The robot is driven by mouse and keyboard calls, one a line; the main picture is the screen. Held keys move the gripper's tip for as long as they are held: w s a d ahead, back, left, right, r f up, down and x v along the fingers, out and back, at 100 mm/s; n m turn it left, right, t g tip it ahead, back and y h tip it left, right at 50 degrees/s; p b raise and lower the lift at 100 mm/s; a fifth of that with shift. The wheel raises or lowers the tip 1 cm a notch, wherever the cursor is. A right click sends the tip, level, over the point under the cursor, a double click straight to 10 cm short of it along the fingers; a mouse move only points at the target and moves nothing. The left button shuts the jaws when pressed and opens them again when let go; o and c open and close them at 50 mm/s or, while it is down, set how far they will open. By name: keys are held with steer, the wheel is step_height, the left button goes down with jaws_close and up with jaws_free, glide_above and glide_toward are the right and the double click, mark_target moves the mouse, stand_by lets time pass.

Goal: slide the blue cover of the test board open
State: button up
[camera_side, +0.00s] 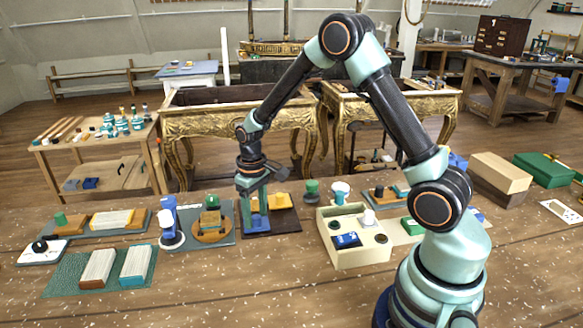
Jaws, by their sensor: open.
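My gripper (254,210) points down with its pale teal fingers apart, over the left part of a dark brown board (285,224). A blue piece (257,224), which looks like the blue cover, sits on that board right at the fingertips. I cannot tell whether the fingers touch it or stand in front of it. A yellow block (280,201) stands on the same board, to the right of my gripper. The fingers hide part of the blue piece and of the board's left side.
A grey board with a round wooden base (213,233) lies close on the left. A cream box (371,255) with a blue part (346,240) stands to the right. A green mat (67,281) with two blocks lies front left. The table's front middle is clear.

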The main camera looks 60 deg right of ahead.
mark_target(256, 218)
step_height(256, 218, up, 11)
steer(key=shift+r, duration=0.15)
stand_by(0.4)
steer(key=s+a+r+t, duration=0.2)
steer(key=s+r, duration=0.3)
steer(key=s, duration=0.2)
steer(key=s+a+r+t, duration=0.3)
steer(key=s+r, duration=0.2)
steer(key=s, duration=0.2)
steer(key=shift+s+a+t, duration=0.2)
steer(key=shift+t, duration=0.1)
